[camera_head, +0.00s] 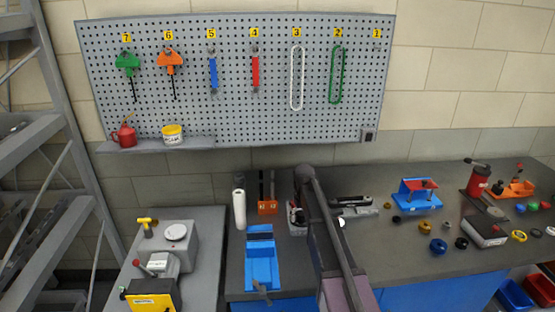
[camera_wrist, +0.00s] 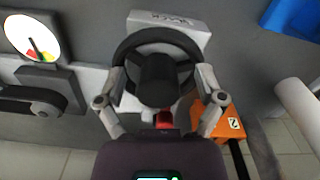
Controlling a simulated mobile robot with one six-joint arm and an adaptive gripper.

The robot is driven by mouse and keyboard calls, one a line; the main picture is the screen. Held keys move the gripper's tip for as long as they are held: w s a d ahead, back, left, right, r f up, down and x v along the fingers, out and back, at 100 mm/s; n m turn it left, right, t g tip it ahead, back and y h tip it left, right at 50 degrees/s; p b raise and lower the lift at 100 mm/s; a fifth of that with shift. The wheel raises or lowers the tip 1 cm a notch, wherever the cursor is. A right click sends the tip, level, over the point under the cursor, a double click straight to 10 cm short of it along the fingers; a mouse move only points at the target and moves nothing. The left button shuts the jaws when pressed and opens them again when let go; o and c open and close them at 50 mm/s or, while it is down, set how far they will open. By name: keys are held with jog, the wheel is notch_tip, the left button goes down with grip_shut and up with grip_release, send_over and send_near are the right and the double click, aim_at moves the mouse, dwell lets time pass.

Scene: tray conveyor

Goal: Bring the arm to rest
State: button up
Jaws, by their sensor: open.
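My gripper (camera_wrist: 163,76) shows in the wrist view with its two fingers spread apart. A black cylinder (camera_wrist: 158,82) with a dark ring (camera_wrist: 164,38) around it shows between the fingers. I see a gap on each side of the cylinder; whether it lies between the fingertips or below them I cannot tell. A white box (camera_wrist: 170,18) with printed letters lies beyond the ring. In the head view my arm reaches over the bench at the middle, and my gripper is mostly hidden there.
A round gauge (camera_wrist: 32,37) shows in the wrist view. A pegboard (camera_head: 210,100) hangs behind the bench (camera_head: 400,258).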

jog(key=s+m, duration=0.2)
jog(key=s, duration=2.6)
jog(key=shift+d+m, duration=0.15)
jog(key=shift+m, duration=0.15)
dwell(0.5)
